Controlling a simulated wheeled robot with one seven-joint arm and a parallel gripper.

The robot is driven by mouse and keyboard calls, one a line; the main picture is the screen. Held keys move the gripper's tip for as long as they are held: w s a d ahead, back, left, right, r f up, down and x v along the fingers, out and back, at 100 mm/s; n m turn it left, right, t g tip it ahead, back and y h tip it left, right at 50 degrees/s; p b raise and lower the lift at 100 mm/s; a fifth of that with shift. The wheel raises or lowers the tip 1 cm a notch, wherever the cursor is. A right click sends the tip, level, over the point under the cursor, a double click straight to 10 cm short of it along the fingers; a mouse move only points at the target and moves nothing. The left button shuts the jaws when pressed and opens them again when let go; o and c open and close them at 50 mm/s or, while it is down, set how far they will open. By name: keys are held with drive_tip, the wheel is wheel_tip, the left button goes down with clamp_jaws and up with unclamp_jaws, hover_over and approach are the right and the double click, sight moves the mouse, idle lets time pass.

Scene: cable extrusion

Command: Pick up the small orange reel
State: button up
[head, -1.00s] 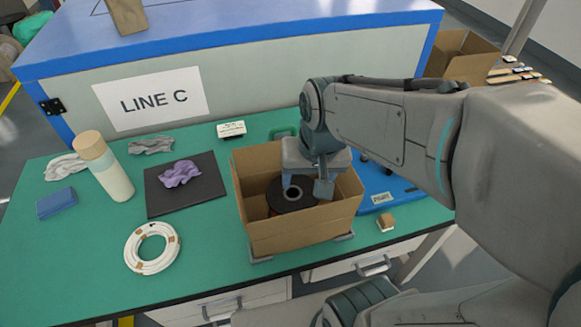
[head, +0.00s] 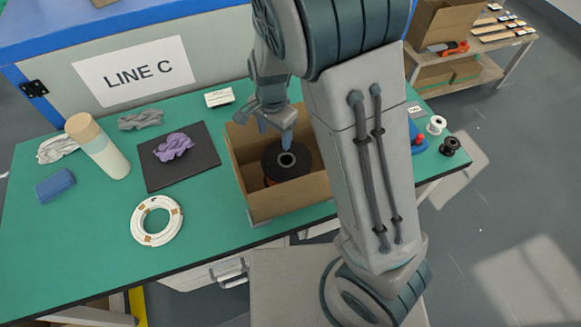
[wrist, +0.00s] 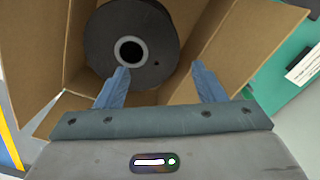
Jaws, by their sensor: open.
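A reel with black flanges (head: 290,173) lies flat in an open cardboard box (head: 282,206) on the green bench. A little orange shows at its left side, below the top flange. The reel also shows in the wrist view (wrist: 158,35), with its round centre hole facing up. My gripper (head: 276,131) is over the back of the box. In the wrist view my gripper (wrist: 160,76) is open and empty, its two blue fingers apart and near the reel's edge. My arm hides the right part of the box.
A white cable coil (head: 140,234), a bottle (head: 103,153) and a black mat (head: 205,172) with a purple cloth (head: 175,146) are left of the box. A white spool (head: 437,125) and a black spool (head: 450,146) stand on the right. Box walls surround the reel.

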sight(276, 151)
wheel_tip(276, 151, down, 6)
drive_tip(key=shift+d+f, duration=0.1)
drive_tip(key=shift+s+f+p, duration=0.1)
drive_tip(key=shift+f+p, duration=0.25)
drive_tip(key=shift+f, duration=2.55)
drive_tip(key=c, duration=1.1)
